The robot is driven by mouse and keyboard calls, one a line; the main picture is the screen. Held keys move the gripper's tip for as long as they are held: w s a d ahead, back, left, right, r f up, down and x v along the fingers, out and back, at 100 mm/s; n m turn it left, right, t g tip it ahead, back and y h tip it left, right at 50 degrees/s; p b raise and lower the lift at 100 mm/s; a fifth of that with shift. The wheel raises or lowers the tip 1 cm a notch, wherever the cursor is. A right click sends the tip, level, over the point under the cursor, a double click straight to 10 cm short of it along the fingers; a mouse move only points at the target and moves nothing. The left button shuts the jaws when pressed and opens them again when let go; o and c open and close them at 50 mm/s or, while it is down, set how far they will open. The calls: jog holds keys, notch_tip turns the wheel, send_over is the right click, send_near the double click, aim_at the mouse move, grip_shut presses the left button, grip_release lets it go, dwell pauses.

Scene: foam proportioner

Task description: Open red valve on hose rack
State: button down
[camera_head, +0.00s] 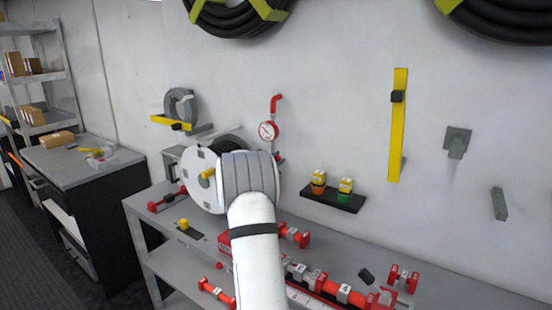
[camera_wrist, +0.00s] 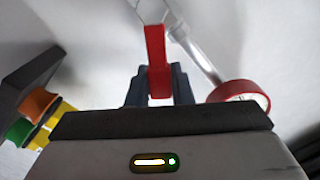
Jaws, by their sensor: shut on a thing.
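The red valve handle (camera_wrist: 157,58) shows as a flat red bar in the wrist view, joined at its upper end to a pale metal fitting. My gripper (camera_wrist: 158,86) is shut on the lower end of this bar, with a dark finger on each side. A silver pipe runs from the fitting to a red-rimmed gauge (camera_wrist: 240,95). There my own wrist mostly hides the gripper and the valve. How far the valve is turned cannot be told.
Red fittings lie along the grey bench (camera_head: 430,291) below. A yellow bar (camera_head: 398,140) hangs on the wall.

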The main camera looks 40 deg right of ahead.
jog(key=shift+w+f, duration=0.1)
dwell(0.3)
jog(key=c, duration=1.5)
grip_release()
jog(key=shift+w, duration=0.1)
jog(key=shift+o, duration=1.1)
jog(key=s+a+b, duration=0.1)
jog(key=a, duration=0.7)
jog(key=shift+s+b, duration=0.3)
jog(key=shift+s, duration=0.1)
jog(key=shift+d+f, duration=0.1)
jog(key=shift+c, duration=0.3)
